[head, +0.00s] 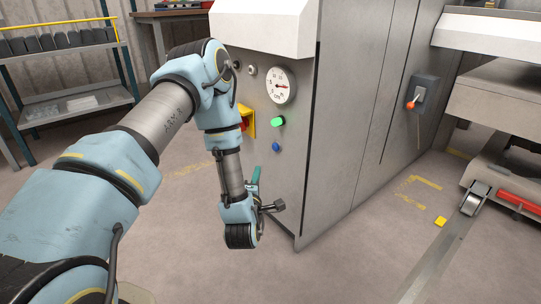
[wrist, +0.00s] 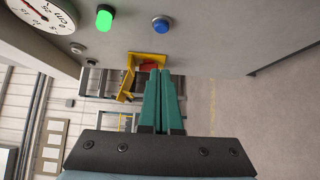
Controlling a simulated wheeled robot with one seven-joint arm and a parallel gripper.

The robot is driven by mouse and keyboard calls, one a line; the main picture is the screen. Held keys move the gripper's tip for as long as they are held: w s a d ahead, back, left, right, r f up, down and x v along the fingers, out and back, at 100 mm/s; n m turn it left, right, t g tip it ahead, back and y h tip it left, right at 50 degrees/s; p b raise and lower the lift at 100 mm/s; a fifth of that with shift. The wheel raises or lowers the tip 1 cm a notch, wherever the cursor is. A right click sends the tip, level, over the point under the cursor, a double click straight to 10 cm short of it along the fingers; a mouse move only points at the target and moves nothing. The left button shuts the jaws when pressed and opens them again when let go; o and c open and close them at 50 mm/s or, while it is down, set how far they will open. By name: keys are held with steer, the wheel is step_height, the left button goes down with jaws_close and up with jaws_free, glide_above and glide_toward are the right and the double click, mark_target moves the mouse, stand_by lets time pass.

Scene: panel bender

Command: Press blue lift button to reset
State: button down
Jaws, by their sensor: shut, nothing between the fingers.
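The blue button (head: 276,146) is a small round dome low on the grey panel, below the lit green button (head: 278,121). The blue button shows near the top middle of the wrist view (wrist: 162,24), with the green one (wrist: 104,17) to its left. My gripper (wrist: 163,74) has its teal fingers shut and empty. Its fingertips point toward the panel and appear apart from the blue button. In the head view my gripper (head: 257,169) is partly hidden by my wrist and sits below and left of the blue button.
A round gauge (head: 282,84) is above the buttons. A yellow box with a red part (head: 250,121) projects from the panel's left side. A lever with an orange knob (head: 410,105) is on the machine farther right. A shelf (head: 74,107) stands at the left. Floor is clear before the panel.

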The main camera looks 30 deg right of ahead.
mark_target(275, 148)
steer(key=s+d+b+x, duration=0.1)
steer(key=d+b+x, duration=0.1)
steer(key=x, duration=1)
steer(key=shift+d+b, duration=0.3)
steer(key=shift+d, duration=0.1)
